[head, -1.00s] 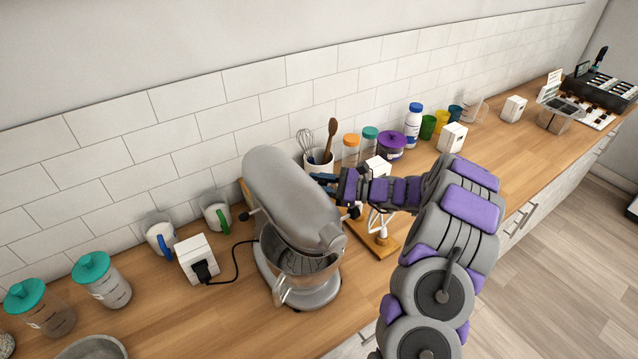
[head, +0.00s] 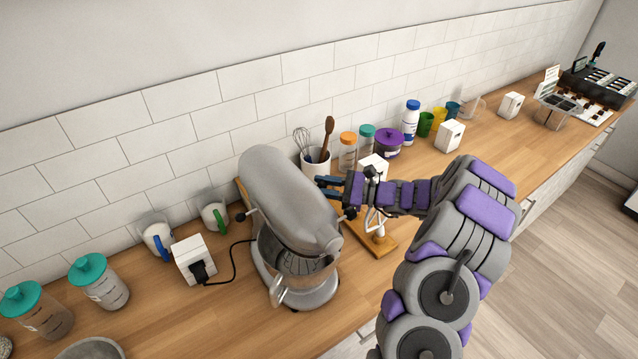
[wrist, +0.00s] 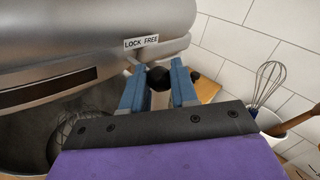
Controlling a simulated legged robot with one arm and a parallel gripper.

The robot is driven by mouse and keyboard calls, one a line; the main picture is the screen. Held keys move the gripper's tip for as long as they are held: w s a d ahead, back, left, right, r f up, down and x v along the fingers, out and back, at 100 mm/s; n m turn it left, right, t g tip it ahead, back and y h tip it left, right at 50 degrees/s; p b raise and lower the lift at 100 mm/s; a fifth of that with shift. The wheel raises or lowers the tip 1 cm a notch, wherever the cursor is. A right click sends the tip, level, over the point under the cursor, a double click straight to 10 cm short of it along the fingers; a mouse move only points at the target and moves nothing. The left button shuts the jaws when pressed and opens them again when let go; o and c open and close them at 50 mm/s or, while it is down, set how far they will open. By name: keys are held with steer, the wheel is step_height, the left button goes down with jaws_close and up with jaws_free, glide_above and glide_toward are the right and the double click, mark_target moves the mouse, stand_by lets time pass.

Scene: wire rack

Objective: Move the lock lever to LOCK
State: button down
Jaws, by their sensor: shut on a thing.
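A grey stand mixer (head: 292,200) stands on the wooden counter with its head tilted up over a steel bowl (head: 300,265). In the wrist view, the mixer head (wrist: 60,30) carries a white label (wrist: 141,42) reading LOCK FREE. Below the label is the lock lever's round black knob (wrist: 158,78), on a short light shaft. My gripper (wrist: 156,66) has its blue fingers on both sides of this knob and is shut on it. In the head view, my gripper (head: 328,187) is at the mixer's right side, and the lever there is hidden.
A utensil crock (head: 316,165) stands behind my gripper, also beside it in the wrist view. A white box (head: 195,260) with a black plug and cord is left of the mixer.

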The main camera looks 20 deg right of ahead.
steer(key=shift+s+f, duration=0.25)
steer(key=c, duration=1.3)
jaws_free()
steer(key=o, duration=0.3)
steer(key=shift+s+a+r, duration=0.15)
steer(key=shift+s, duration=0.05)
steer(key=shift+o, duration=0.5)
steer(key=shift+a, duration=0.15)
steer(key=shift+w, duration=0.25)
